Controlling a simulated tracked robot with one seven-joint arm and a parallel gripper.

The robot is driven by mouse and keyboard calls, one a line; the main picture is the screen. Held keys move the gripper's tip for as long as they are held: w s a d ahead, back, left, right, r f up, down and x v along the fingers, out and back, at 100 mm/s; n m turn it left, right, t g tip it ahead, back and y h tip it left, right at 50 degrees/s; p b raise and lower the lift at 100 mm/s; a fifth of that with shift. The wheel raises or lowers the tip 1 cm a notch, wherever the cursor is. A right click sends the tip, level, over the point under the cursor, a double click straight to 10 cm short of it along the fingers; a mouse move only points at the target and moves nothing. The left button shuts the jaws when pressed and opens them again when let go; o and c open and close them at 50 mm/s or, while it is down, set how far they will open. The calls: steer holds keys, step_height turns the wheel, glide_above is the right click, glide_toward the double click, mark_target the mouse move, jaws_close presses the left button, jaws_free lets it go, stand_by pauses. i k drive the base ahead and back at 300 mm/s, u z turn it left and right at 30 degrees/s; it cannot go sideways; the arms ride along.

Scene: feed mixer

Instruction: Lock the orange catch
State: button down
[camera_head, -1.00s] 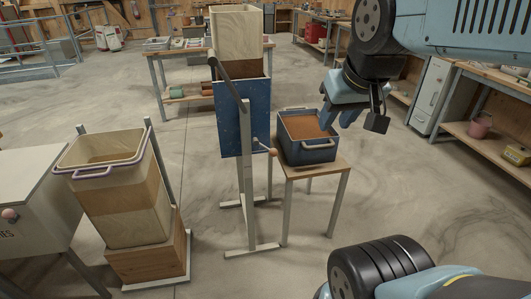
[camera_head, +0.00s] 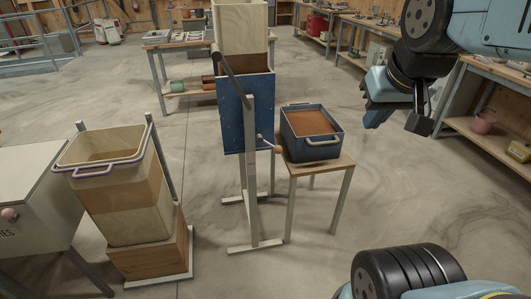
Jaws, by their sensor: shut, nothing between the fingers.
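A small orange-brown knob (camera_head: 277,149) sits at the end of a thin rod low on the right side of the blue mixer housing (camera_head: 233,115). It is the only orange-toned handle I can make out. I cannot tell whether it is the catch or whether that is locked. A dark lever (camera_head: 226,72) runs along the housing's upper side. My gripper (camera_head: 376,114) is shut and empty in the upper right, well to the right of the knob and touching nothing.
A blue bin (camera_head: 308,147) with brown contents stands on a small table (camera_head: 318,165) right of the mixer. A tall wooden box with a purple-handled rim (camera_head: 95,168) stands at left, beside a white cabinet (camera_head: 30,195). A workbench (camera_head: 500,130) lies at right. The front floor is open.

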mark_target(277, 148)
steer(key=u, duration=0.05)
steer(key=k, duration=1.1)
steer(key=u, duration=0.25)
steer(key=i, duration=1.5)
steer(key=z, duration=0.05)
